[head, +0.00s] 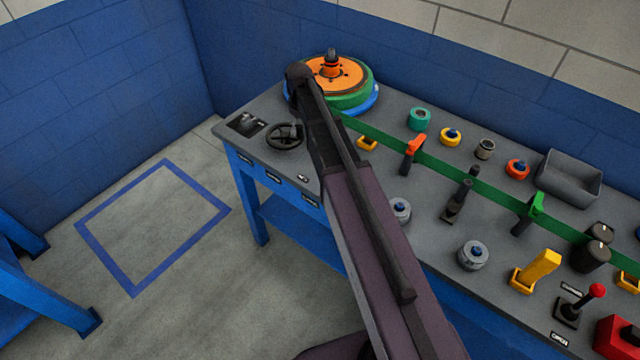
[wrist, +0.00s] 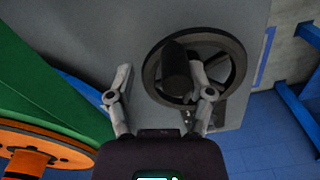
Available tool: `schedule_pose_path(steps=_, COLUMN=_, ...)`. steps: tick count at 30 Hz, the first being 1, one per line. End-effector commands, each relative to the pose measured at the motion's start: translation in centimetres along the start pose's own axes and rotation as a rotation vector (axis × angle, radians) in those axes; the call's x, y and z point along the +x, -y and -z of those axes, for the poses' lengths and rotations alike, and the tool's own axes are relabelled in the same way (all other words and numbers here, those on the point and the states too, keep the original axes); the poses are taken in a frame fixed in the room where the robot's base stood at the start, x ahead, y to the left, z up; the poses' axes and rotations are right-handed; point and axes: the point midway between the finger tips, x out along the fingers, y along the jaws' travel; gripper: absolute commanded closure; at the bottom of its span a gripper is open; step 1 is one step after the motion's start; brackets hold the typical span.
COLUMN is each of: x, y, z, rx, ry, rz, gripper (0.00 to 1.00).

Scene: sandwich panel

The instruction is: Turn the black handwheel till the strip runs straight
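The black handwheel (head: 285,136) is at the left end of the grey bench in the head view. In the wrist view the handwheel (wrist: 152,78) fills the upper middle, and its dark upright handle (wrist: 175,66) points toward the camera. My gripper (wrist: 161,70) is open, its fingers spread either side of the handle; the right fingertip is closer to it. I cannot tell whether either touches. My gripper is hidden behind my arm in the head view. The green strip (head: 465,179) runs from the orange and green reel (head: 350,101) toward the lower right, past several guides.
An orange-handled clamp (head: 413,146), a green-handled clamp (head: 532,206), a yellow lever (head: 540,265) and a red-knobbed joystick (head: 580,302) stand along the bench. A grey bin (head: 568,178) is at the back. The floor by the blue taped square (head: 150,225) is clear.

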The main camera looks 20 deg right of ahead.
Motion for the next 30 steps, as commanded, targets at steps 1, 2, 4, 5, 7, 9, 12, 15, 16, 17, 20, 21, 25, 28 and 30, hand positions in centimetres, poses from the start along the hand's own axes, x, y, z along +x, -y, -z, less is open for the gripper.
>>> schedule_pose_path(steps=1, x=0.0, y=-0.2, z=0.2, rx=-0.028, ry=0.0, rz=0.0, gripper=0.33)
schedule_pose_path(steps=2, x=0.0, y=-0.3, z=0.3, rx=-0.048, ry=0.0, rz=0.0, gripper=0.33)
schedule_pose_path(steps=4, x=-0.6, y=-0.3, z=0.3, rx=-0.074, ry=0.0, rz=0.0, gripper=0.33)
schedule_pose_path(steps=5, x=-1.0, y=-0.3, z=0.3, rx=-0.073, ry=0.0, rz=0.0, gripper=0.33)
schedule_pose_path(steps=7, x=-1.6, y=-0.3, z=0.3, rx=-0.071, ry=0.0, rz=0.0, gripper=0.33)
schedule_pose_path(steps=9, x=-2.2, y=-0.3, z=0.3, rx=-0.071, ry=0.0, rz=0.0, gripper=0.33)
schedule_pose_path(steps=12, x=-3.0, y=-0.3, z=0.3, rx=-0.07, ry=0.0, rz=0.0, gripper=0.33)
schedule_pose_path(steps=15, x=-3.9, y=-0.3, z=0.3, rx=-0.069, ry=0.0, rz=0.0, gripper=0.33)
schedule_pose_path(steps=16, x=-4.1, y=-0.3, z=0.3, rx=-0.069, ry=0.0, rz=0.0, gripper=0.33)
schedule_pose_path(steps=17, x=-4.4, y=-0.3, z=0.3, rx=-0.069, ry=0.0, rz=0.0, gripper=0.33)
schedule_pose_path(steps=20, x=-5.2, y=-0.3, z=0.3, rx=-0.069, ry=0.0, rz=0.0, gripper=0.33)
schedule_pose_path(steps=21, x=-5.6, y=-0.3, z=0.3, rx=-0.069, ry=0.0, rz=0.0, gripper=0.33)
schedule_pose_path(steps=25, x=-6.7, y=-0.3, z=0.3, rx=-0.068, ry=0.0, rz=0.0, gripper=0.33)
schedule_pose_path(steps=28, x=-7.5, y=-0.3, z=0.3, rx=-0.068, ry=0.0, rz=0.0, gripper=0.33)
schedule_pose_path(steps=30, x=-8.1, y=-0.3, z=0.3, rx=-0.068, ry=0.0, rz=0.0, gripper=0.33)
